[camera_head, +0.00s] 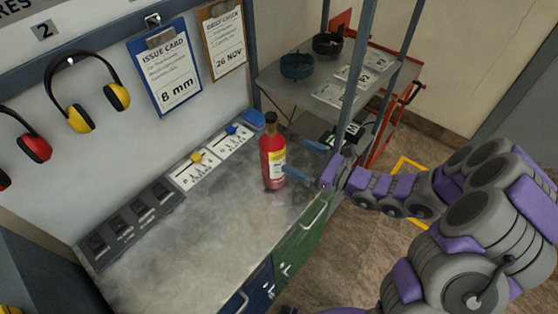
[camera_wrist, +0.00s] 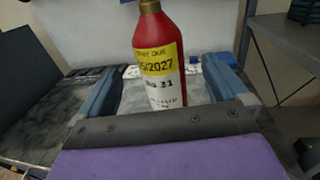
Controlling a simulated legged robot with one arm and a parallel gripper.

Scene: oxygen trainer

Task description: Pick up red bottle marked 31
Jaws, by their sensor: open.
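The red bottle (camera_head: 272,158) stands upright on the grey worktop (camera_head: 205,245), near its right edge. It has a yellow and white label and a brass-coloured neck. In the wrist view the bottle (camera_wrist: 166,62) shows "No 31" on the white part of the label. My gripper (camera_head: 304,159) is open at the bottle's right side in the head view. In the wrist view my gripper's (camera_wrist: 160,85) two blue fingers are apart, one on each side of the bottle. I cannot tell whether either finger touches it. The bottle's base is hidden behind the gripper body in the wrist view.
Labelled panels with yellow (camera_head: 196,157) and blue sliders and a dark switch strip (camera_head: 130,221) line the worktop's back. A metal shelf rack (camera_head: 330,85) stands to the right. Ear defenders and clipboards (camera_head: 165,68) hang on the wall. The front of the worktop is clear.

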